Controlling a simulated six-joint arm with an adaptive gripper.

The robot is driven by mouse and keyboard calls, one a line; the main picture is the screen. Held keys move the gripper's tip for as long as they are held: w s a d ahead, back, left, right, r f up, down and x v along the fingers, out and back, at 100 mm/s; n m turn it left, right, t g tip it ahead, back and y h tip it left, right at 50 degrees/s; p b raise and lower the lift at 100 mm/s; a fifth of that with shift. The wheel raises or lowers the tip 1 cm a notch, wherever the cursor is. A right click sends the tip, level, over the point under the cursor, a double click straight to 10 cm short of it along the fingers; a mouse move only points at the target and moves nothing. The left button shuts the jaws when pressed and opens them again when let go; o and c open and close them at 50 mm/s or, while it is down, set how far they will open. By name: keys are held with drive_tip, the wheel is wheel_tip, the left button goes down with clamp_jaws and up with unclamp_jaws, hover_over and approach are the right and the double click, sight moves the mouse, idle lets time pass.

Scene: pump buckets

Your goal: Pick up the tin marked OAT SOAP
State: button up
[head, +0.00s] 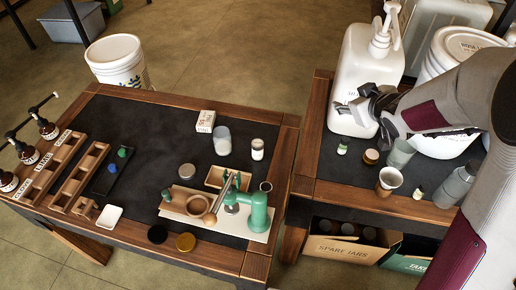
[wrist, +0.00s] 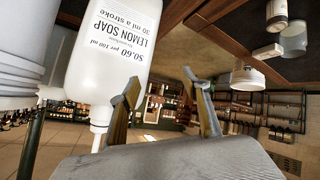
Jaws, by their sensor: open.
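I cannot read OAT SOAP on anything in either view. I cannot tell which, if any, is the marked tin. My gripper (head: 358,106) is open in front of the white pump jug (head: 362,65), above the right table. In the wrist view its fingers (wrist: 166,98) stand apart with nothing between them; the jug's label (wrist: 124,35) reads LEMON SOAP.
Cups (head: 390,179), jars and a grey bottle (head: 455,186) crowd the right table. A gap separates the tables. The left table's dark middle (head: 140,125) is mostly clear.

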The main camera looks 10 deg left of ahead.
drive_tip(key=w+a+f+n+y, duration=0.1)
drive_tip(key=a+f+n+y, duration=0.1)
drive_tip(key=a+f, duration=0.25)
drive_tip(key=n+g+y, duration=0.3)
drive_tip(key=g+y, duration=0.3)
drive_tip(key=y, duration=0.1)
approach(258, 150)
drive_tip(key=w+a+f, duration=0.2)
drive_tip(key=w+f, duration=0.1)
drive_tip(key=shift+w, duration=0.2)
drive_tip(key=shift+s+a+f+n+y, duration=0.15)
drive_tip(key=shift+s+a+n+y, duration=0.05)
drive_tip(key=shift+n+y, duration=0.1)
drive_tip(key=shift+x, duration=1.25)
drive_tip(key=shift+s+x, duration=0.2)
drive_tip(key=shift+x, duration=2.45)
drive_tip(key=shift+f, duration=0.2)
drive_tip(key=shift+c, duration=0.5)
